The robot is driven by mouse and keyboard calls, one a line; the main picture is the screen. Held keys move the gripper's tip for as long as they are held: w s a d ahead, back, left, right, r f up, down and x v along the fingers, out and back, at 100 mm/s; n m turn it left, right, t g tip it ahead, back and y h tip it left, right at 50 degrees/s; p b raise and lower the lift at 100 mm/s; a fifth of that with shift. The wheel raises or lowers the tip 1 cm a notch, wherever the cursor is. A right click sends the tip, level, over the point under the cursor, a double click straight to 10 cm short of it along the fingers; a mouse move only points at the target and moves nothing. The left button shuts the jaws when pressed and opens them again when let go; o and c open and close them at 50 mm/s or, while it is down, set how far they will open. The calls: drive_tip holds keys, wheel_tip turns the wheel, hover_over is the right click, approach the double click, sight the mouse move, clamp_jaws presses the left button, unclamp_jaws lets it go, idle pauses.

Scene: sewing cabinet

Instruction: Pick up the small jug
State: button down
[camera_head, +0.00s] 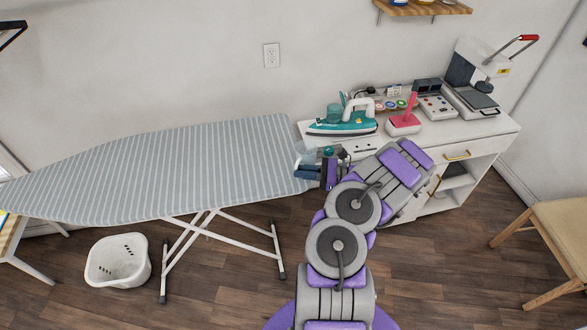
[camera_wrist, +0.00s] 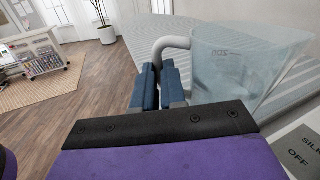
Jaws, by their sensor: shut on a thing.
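The small jug (camera_wrist: 240,65) is clear, pale blue plastic with a grey handle (camera_wrist: 172,43), seen at the right of the wrist view. My gripper (camera_wrist: 160,85) is shut on the jug's handle with its blue fingers. In the head view my gripper (camera_head: 308,172) is at the right end of the ironing board, and the jug (camera_head: 306,155) shows faintly beside it, partly hidden. I cannot tell whether the jug touches a surface below.
The striped ironing board (camera_head: 170,165) lies left of my gripper. A teal iron (camera_head: 342,123), a pink-handled tool (camera_head: 405,118) and a heat press (camera_head: 474,85) stand on the white cabinet (camera_head: 440,138). A white basket (camera_head: 118,262) is on the floor.

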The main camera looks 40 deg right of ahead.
drive_tip(key=shift+s+a+p+v, duration=0.1)
drive_tip(key=shift+a+p+v, duration=0.1)
drive_tip(key=shift+v, duration=0.75)
drive_tip(key=shift+s+a+p+v, duration=0.1)
drive_tip(key=shift+p+v, duration=0.05)
drive_tip(key=shift+v, duration=0.85)
drive_tip(key=shift+s+r, duration=0.1)
drive_tip(key=shift+r, duration=0.1)
